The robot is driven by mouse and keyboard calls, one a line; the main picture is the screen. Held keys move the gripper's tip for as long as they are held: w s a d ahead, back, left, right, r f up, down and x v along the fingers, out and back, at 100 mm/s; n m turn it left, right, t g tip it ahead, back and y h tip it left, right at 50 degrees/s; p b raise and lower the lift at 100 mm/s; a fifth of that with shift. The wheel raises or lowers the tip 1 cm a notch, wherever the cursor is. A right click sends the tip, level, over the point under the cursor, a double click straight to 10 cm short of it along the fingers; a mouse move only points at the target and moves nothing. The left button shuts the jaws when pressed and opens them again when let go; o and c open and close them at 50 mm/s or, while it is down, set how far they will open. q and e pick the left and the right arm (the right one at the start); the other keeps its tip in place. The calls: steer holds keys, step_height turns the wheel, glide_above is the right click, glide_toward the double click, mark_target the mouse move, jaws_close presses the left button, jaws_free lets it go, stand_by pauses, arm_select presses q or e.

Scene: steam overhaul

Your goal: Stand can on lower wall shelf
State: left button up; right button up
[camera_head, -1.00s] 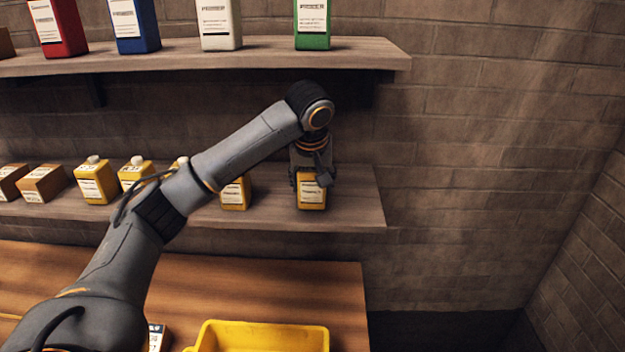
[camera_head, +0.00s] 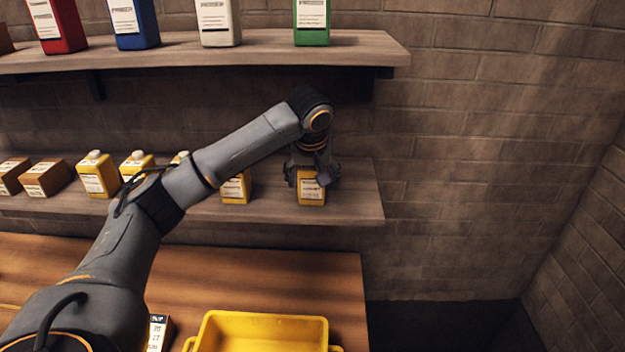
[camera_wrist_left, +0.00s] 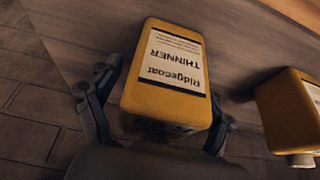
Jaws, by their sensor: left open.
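A yellow can (camera_head: 311,190) with a white label stands upright on the lower wall shelf (camera_head: 345,207), near its right end. In the left wrist view the can (camera_wrist_left: 168,105) shows a label reading "Ridgecoat THINNER". My left gripper (camera_head: 313,180) is open around the top of the can, one finger on each side. In the left wrist view the gripper's fingers (camera_wrist_left: 160,110) stand apart from the can's sides, with gaps visible. The can's top is partly hidden by the gripper. My right gripper is not in view.
Several yellow cans (camera_head: 97,175) and brown boxes (camera_head: 46,178) stand further left on the lower shelf. The upper shelf (camera_head: 350,55) above holds red, blue, white and green (camera_head: 312,22) containers. A yellow tray (camera_head: 262,330) sits on the bench below. The shelf's right end is clear.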

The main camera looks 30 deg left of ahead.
mark_target(312, 182)
arm_select(q)
steer(key=shift+r, duration=0.15)
steer(key=shift+r+b, duration=0.1)
steer(key=shift+b, duration=0.2)
steer(key=shift+b+v, duration=0.95)
steer(key=shift+b, duration=0.15)
steer(key=s+d, duration=0.1)
steer(key=s+d+b, duration=0.1)
steer(key=s, duration=0.1)
steer(key=shift+b, duration=0.3)
steer(key=s+d, duration=0.4)
steer(key=s, duration=0.3)
steer(key=shift+s+d+r, duration=0.25)
steer(key=shift+s+r, duration=0.05)
steer(key=shift+r, duration=0.05)
